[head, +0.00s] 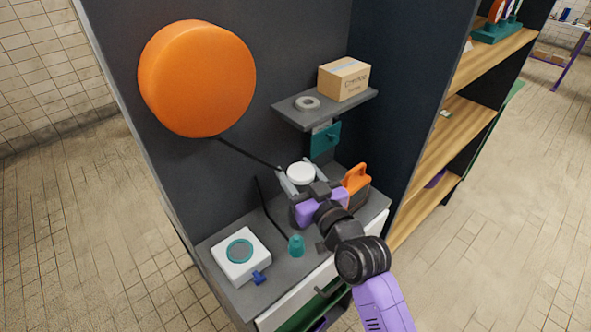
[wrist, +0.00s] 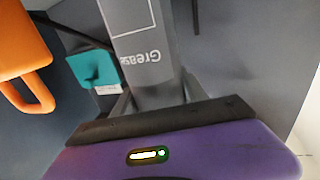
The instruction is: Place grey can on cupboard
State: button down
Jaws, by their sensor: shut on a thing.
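The grey can (wrist: 145,70), with "Grease" lettering on its side, fills the middle of the wrist view. In the head view its pale round top (head: 300,173) shows near the cupboard's back wall. My gripper (head: 291,187) has a finger on each side of the can and is shut on it. The can's lower part is hidden in the head view, so I cannot tell whether it touches the surface below. The dark grey cupboard (head: 225,282) has a worktop with a white-fronted drawer below.
A small shelf (head: 290,113) above the can holds a cardboard box (head: 344,79) and a grey ring (head: 306,103). An orange-handled item (head: 356,180) stands right of my gripper.

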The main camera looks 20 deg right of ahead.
jog(key=shift+w, duration=0.1)
jog(key=shift+f, duration=0.2)
jog(key=c, duration=0.6)
grip_release()
jog(key=shift+r, duration=0.1)
jog(key=s+b, duration=0.1)
jog(key=s, duration=0.2)
jog(key=s+b, duration=0.1)
jog(key=s, duration=0.3)
jog(key=s+d+b, duration=0.1)
jog(key=s, duration=0.2)
jog(key=shift+s, duration=0.4)
jog(key=shift+s+b, duration=0.35)
jog(key=shift+s, duration=0.25)
